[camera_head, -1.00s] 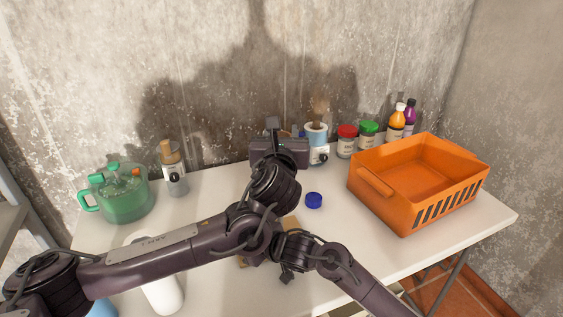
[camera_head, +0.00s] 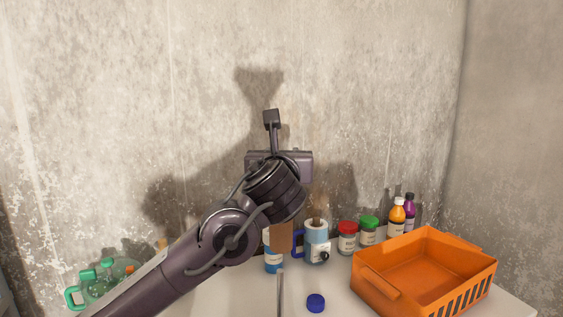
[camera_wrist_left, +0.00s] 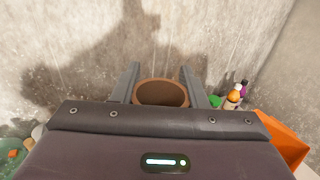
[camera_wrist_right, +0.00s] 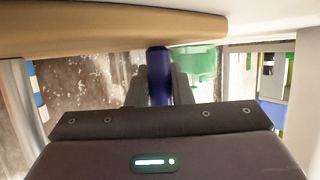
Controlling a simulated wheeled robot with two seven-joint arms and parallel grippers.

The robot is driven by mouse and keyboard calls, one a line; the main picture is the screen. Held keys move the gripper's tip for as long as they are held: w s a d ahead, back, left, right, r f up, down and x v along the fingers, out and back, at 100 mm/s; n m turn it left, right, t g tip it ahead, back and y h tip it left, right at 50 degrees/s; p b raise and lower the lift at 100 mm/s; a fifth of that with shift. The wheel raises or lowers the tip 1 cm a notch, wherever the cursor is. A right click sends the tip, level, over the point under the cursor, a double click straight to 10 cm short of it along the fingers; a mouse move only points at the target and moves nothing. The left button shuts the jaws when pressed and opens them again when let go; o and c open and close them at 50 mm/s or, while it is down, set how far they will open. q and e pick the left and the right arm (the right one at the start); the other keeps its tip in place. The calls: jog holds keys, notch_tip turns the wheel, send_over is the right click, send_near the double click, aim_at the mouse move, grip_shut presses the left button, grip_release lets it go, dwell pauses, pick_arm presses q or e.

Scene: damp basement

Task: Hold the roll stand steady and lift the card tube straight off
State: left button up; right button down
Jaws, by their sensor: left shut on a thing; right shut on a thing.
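My left gripper (camera_wrist_left: 162,84) is shut on the brown card tube (camera_wrist_left: 163,93), whose open round end shows between the fingers in the left wrist view. In the head view the card tube (camera_head: 281,237) hangs below my left wrist, upright and mostly hidden by it. Under it a thin grey rod (camera_head: 280,295), seemingly the roll stand's spindle, stands bare with a small gap to the tube. In the right wrist view my right gripper (camera_wrist_right: 157,90) is shut on a dark blue post (camera_wrist_right: 159,75) beside a tan board (camera_wrist_right: 100,32), seemingly the roll stand's base. The head view does not show my right gripper.
An orange crate (camera_head: 425,270) stands at the right. A green jug (camera_head: 98,283) is at the left.

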jog(key=c, duration=1.2)
grip_release()
